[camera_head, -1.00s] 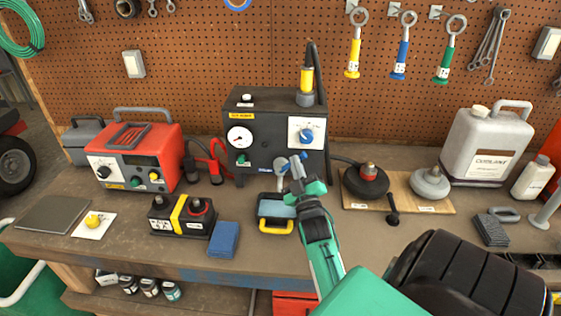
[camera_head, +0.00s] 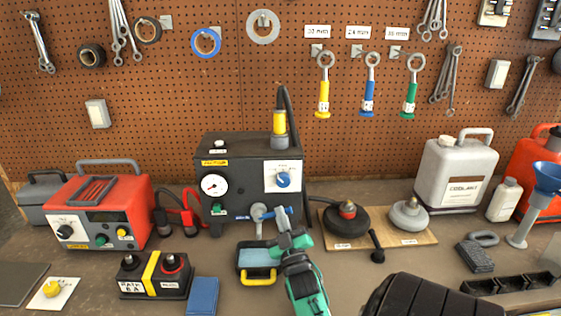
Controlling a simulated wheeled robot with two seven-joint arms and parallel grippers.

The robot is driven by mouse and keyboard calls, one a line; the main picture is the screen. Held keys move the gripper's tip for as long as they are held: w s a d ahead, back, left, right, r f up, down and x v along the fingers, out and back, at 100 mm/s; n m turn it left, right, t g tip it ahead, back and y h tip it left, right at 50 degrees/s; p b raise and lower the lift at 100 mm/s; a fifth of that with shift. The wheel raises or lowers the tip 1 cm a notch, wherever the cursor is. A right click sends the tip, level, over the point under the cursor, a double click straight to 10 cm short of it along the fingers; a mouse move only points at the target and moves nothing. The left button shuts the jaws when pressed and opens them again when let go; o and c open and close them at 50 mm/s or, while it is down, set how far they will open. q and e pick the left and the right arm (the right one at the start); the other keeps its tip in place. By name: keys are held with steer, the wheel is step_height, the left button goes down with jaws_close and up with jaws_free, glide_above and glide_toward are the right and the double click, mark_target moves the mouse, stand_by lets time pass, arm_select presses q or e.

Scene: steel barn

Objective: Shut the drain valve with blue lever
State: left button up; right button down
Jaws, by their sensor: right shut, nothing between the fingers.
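The black compressor-like box (camera_head: 236,187) stands at the back middle of the bench. A small drain valve (camera_head: 258,212) sits low on its front, to the right of a green button. The gripper hides part of the lever's surroundings. A dark tray with blue contents and a yellow handle (camera_head: 258,279) lies below the valve. My left gripper is not in view.
A red charger (camera_head: 100,208) and a battery (camera_head: 152,275) stand left. A wooden board (camera_head: 380,243) with two round pieces lies right, a black knobbed handle (camera_head: 376,246) at its front edge. A coolant jug (camera_head: 452,172) stands beyond. Tools hang on the pegboard.

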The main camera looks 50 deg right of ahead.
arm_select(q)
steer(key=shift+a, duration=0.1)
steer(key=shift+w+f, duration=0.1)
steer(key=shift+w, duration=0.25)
arm_select(e)
step_height(320, 180, up, 20)
steer(key=shift+f, duration=0.1)
stand_by(0.8)
